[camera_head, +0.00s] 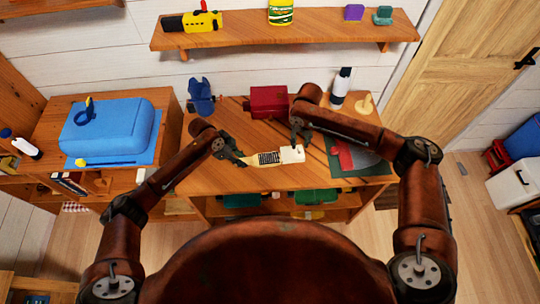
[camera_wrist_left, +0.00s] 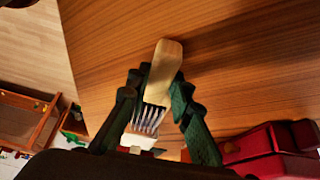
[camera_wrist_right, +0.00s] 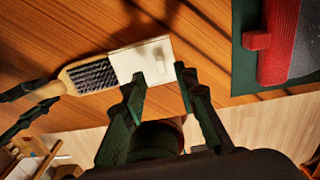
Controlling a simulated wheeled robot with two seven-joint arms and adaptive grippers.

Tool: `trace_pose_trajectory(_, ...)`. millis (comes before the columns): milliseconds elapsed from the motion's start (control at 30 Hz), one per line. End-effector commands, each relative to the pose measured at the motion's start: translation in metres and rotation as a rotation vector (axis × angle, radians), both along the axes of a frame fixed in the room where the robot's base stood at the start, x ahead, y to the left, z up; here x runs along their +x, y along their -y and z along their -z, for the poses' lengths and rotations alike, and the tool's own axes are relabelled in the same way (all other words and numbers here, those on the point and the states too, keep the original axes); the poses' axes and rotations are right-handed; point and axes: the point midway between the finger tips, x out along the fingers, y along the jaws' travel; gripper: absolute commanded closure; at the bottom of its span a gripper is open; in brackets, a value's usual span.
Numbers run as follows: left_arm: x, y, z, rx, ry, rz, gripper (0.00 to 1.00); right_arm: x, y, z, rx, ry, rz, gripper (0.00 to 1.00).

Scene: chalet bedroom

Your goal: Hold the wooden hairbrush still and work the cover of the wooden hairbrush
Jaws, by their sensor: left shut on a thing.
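The wooden hairbrush (camera_head: 268,158) lies on the wooden desk with its dark bristles showing. It also shows in the right wrist view (camera_wrist_right: 92,75) and the left wrist view (camera_wrist_left: 148,119). Its pale cover (camera_wrist_right: 130,64) sits at the head end, with a small raised tab; bristles show between cover and handle. My left gripper (camera_head: 236,155) is shut on the brush's handle (camera_wrist_left: 167,62). My right gripper (camera_wrist_right: 160,74) is open at the cover, its fingertips apart near the tab and partly hiding the cover's near edge.
A red box (camera_head: 268,101) and a blue object (camera_head: 201,96) stand behind the brush. A dark mat (camera_head: 372,166) with red and grey pieces lies to the right. A white bottle (camera_head: 341,87) stands at the back. The desk's front edge is close.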

Motion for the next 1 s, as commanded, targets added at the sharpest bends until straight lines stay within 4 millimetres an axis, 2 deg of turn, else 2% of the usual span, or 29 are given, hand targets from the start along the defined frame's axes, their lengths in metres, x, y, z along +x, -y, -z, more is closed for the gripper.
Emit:
trace_pose_trajectory(133, 0.0, 0.0, 0.001, 0.001, -0.001, 0.0, 1.0, 0.0, 0.0, -0.017, 0.0, 0.001, 0.0, 0.72)
trace_pose_trajectory(333, 0.0, 0.0, 0.001, 0.001, -0.001, 0.0, 1.0, 0.0, 0.0, -0.018, 0.0, 0.0, 0.0, 0.72)
trace_pose_trajectory(367, 0.0, 0.0, 0.001, 0.001, -0.001, 0.0, 0.8, 0.0, 0.0, -0.018, 0.0, 0.0, 0.0, 0.72)
trace_pose_trajectory(633, 0.0, 0.0, 0.0, 0.0, -0.001, 0.0, 0.61, 0.0, 0.0, -0.018, 0.0, 0.0, 0.0, 0.72)
trace_pose_trajectory(1000, 0.0, -0.002, -0.004, 0.0, 0.001, 0.0, 0.6, 0.0, 0.0, -0.018, 0.0, 0.0, 0.0, 0.72)
